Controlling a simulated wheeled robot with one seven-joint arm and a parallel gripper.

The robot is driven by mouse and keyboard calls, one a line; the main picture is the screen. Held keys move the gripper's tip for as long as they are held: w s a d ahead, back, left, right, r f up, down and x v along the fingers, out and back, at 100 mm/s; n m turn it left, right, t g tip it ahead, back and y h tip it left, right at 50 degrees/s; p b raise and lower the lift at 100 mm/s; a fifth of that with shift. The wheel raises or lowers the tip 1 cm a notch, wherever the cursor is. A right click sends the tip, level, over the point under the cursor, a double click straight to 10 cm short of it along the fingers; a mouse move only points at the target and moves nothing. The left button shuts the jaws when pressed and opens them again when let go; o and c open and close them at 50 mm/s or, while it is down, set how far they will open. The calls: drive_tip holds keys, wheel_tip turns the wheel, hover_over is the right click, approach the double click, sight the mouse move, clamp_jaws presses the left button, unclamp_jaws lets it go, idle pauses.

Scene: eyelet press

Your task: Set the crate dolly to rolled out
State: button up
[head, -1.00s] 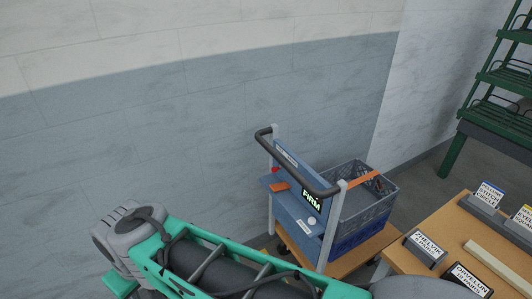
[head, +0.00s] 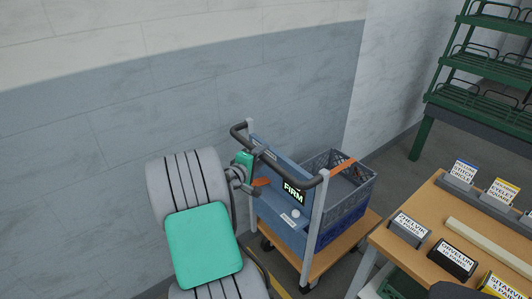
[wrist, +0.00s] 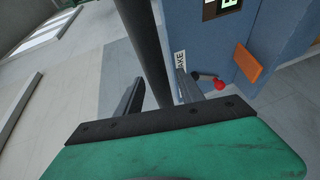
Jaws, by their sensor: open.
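The crate dolly has a wooden deck (head: 335,250), a blue front panel (head: 275,195) and a dark push handle (head: 291,174) on pale posts. A grey-blue crate (head: 352,203) with an orange strap sits on it. The panel's display (head: 294,192) reads "FIRM". My gripper (head: 257,151) is at the left part of the handle, partly hidden by my arm. In the wrist view its two fingers (wrist: 157,92) are open, and the dark handle bar (wrist: 147,50) runs between them; contact cannot be told. A red-knobbed lever (wrist: 219,85) and a label ending "AKE" (wrist: 180,64) show beside the right finger.
A wooden table (head: 448,225) with several labelled holders stands right of the dolly, close to its deck. A green rack (head: 480,75) stands at the back right. The grey wall (head: 200,110) is behind the dolly.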

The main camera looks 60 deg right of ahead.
drive_tip(key=d, duration=0.3)
drive_tip(key=shift+s+d+f, duration=0.1)
drive_tip(key=shift+d+f, duration=0.1)
drive_tip(key=shift+f, duration=0.15)
drive_tip(key=shift+c, duration=0.3)
clamp_jaws()
idle(0.8)
